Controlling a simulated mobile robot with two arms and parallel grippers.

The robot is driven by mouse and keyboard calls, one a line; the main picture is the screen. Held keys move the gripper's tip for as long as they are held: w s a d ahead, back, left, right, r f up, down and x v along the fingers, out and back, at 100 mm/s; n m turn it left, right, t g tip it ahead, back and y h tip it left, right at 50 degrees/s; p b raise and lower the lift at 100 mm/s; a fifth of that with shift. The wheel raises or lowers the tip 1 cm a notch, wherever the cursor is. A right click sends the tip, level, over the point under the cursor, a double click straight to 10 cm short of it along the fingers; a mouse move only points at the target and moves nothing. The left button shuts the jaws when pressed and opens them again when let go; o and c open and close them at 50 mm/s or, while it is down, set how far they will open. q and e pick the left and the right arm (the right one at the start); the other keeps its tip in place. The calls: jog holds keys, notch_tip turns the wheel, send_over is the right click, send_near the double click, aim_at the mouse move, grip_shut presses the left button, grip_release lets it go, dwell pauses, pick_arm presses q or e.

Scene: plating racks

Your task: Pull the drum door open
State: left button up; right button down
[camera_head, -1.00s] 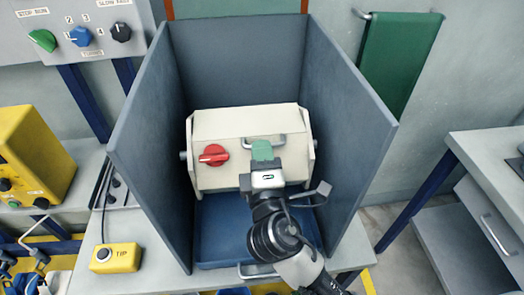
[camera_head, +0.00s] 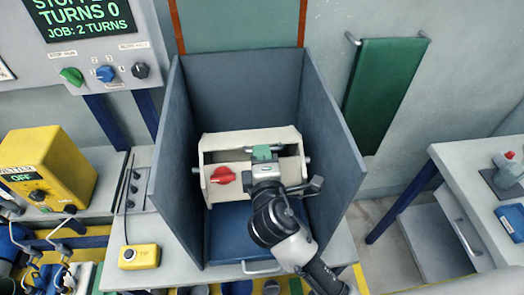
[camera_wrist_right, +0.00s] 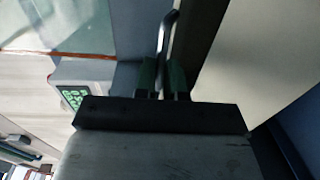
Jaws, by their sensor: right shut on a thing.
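The cream drum (camera_head: 221,143) sits inside a grey-blue three-sided enclosure, with a red knob (camera_head: 223,176) on its front. A dark gap shows between the drum's upper part and the cream door panel (camera_head: 240,190). My right gripper (camera_head: 264,153) is at the front of the drum and partly hides the door. In the right wrist view its green-tipped fingers (camera_wrist_right: 163,78) are shut on the grey door handle (camera_wrist_right: 167,38). My left gripper is not in view.
Enclosure walls (camera_head: 177,150) stand close on both sides of my right arm. A blue tray (camera_head: 228,235) lies below the drum. A yellow button box (camera_head: 140,257) is at the front left. A side table (camera_head: 480,165) stands at the right, across a floor gap.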

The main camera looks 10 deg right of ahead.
jog(key=shift+w+r+p, duration=0.4)
jog(key=shift+r+p, duration=0.15)
jog(key=shift+r, duration=0.15)
jog(key=shift+w+r+p, duration=0.35)
jog(key=shift+r+p, duration=0.15)
jog(key=shift+r, duration=0.15)
jog(key=c, duration=1.5)
grip_release()
jog(key=shift+s+r+b, duration=0.2)
jog(key=shift+s+b, duration=0.7)
jog(key=shift+s, duration=1.85)
jog(key=shift+s+r+b, duration=0.15)
jog(key=shift+s+b, duration=0.7)
jog(key=shift+s, duration=1.85)
